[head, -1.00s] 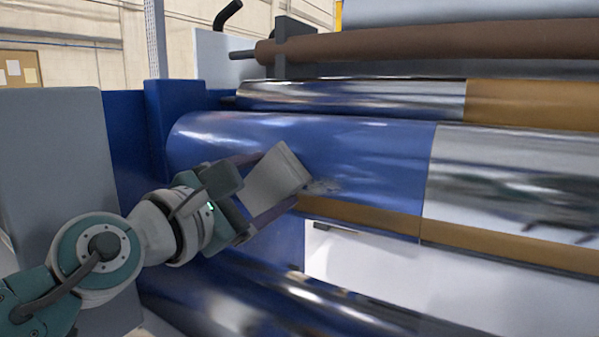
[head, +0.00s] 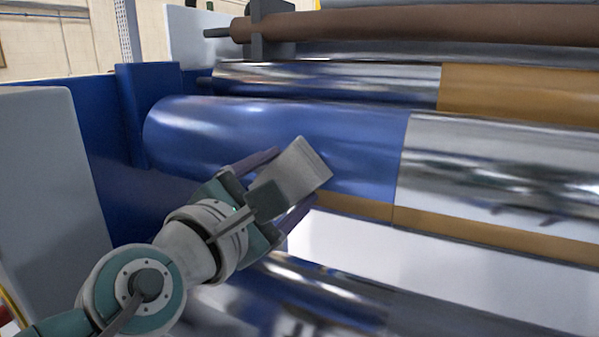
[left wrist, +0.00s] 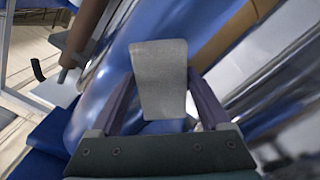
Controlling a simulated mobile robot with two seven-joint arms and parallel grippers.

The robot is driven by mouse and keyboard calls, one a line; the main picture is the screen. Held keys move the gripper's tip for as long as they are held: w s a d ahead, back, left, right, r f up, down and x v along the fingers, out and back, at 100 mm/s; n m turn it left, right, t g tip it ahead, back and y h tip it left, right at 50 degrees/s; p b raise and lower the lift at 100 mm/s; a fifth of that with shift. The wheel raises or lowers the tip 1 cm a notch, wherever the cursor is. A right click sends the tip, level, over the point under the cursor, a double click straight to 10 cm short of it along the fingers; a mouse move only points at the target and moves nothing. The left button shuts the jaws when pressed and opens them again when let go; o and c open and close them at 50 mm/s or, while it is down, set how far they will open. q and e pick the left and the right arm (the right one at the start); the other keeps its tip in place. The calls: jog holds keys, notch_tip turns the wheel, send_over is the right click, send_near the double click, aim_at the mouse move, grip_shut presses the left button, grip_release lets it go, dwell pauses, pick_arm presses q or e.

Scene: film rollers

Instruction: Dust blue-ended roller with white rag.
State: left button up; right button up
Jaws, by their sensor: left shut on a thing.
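The blue-ended roller (head: 215,135) lies across the head view, its left part glossy blue and its right part mirror-like silver. My left gripper (head: 294,176) is shut on the white rag (head: 300,166), a pale grey-white folded pad. The rag is in front of the lower blue part, left of the blue-silver border. I cannot tell whether it touches the surface. In the left wrist view the rag (left wrist: 160,80) stands between the two fingers, with the blue surface behind it. No dust shows on the visible blue surface; the patch behind the rag is hidden. My right gripper is not in view.
A thinner silver-and-orange roller (head: 320,82) and a brown roller (head: 400,26) lie above. Another shiny roller (head: 330,300) lies below. A blue frame post (head: 148,110) and a grey cabinet (head: 40,170) stand at the left. White space shows below the blue-ended roller.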

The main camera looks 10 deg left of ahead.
aim_at(258, 175)
pick_arm(q)
jog(key=shift+s+d+r+p, duration=0.1)
jog(key=shift+s+d+p, duration=0.15)
jog(key=shift+d, duration=0.35)
jog(key=shift+s+d+p, duration=0.15)
jog(key=shift+d+p, duration=0.1)
jog(key=shift+d, duration=0.3)
jog(key=shift+s+d, duration=0.3)
jog(key=shift+d, duration=0.55)
jog(key=shift+a+f, duration=0.1)
jog(key=shift+f, duration=0.15)
jog(key=shift+w+a, duration=0.15)
jog(key=shift+a, duration=0.15)
jog(key=shift+w+a+r, duration=0.1)
jog(key=shift+w+a, duration=0.2)
jog(key=shift+a, duration=0.5)
jog(key=shift+w+a, duration=0.3)
jog(key=shift+a, duration=0.5)
jog(key=shift+w+a+b, duration=0.35)
jog(key=shift+a+b, duration=0.05)
jog(key=shift+a, duration=0.55)
jog(key=shift+w+a+b, duration=0.3)
jog(key=shift+a+b, duration=0.05)
jog(key=shift+a, duration=0.55)
jog(key=a+b, duration=0.1)
jog(key=a, duration=0.1)
jog(key=w+a+b, duration=0.1)
jog(key=shift+w+a, duration=0.2)
jog(key=shift+a, duration=0.2)
